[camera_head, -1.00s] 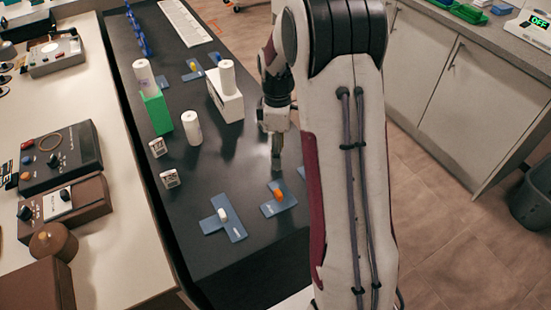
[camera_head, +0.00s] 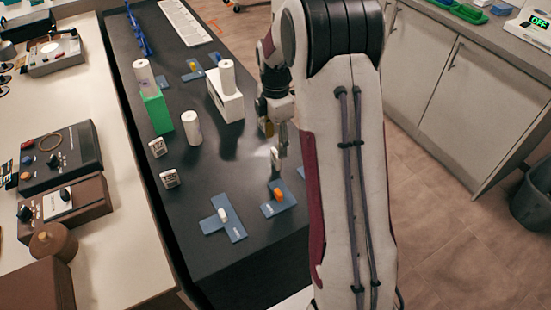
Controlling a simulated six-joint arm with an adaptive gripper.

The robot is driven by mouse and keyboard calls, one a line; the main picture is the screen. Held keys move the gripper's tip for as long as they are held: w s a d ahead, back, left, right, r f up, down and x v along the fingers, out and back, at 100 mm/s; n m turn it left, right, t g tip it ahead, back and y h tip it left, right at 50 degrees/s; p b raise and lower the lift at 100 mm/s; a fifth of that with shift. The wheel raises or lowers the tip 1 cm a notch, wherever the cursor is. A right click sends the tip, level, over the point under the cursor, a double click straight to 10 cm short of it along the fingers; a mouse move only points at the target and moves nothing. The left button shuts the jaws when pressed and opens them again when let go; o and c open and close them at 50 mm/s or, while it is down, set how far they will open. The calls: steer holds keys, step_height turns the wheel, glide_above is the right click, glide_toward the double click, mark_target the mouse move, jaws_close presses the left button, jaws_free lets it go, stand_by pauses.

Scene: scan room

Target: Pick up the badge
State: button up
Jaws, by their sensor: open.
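My gripper (camera_head: 275,132) is open, pointing down over the right part of the black table, left of my large white arm link. A small pale, flat, upright piece (camera_head: 275,158) shows just below it; it may be the badge, but it is too small to be sure. I cannot tell whether a finger touches it. Two small white blocks with dark printed marks, one further back (camera_head: 157,147) and one nearer (camera_head: 169,179), stand on the table to the left.
Blue mats hold an orange piece (camera_head: 278,194) and a white piece (camera_head: 222,215) near the front. White cylinders (camera_head: 192,127), a green block (camera_head: 157,113) and a white block (camera_head: 229,107) stand behind. My arm hides the table's right side.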

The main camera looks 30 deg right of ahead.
mark_target(275, 152)
steer(key=shift+f, duration=0.15)
steer(key=shift+f, duration=1.15)
steer(key=shift+f, duration=0.1)
steer(key=shift+f, duration=2.5)
steer(key=c, duration=1)
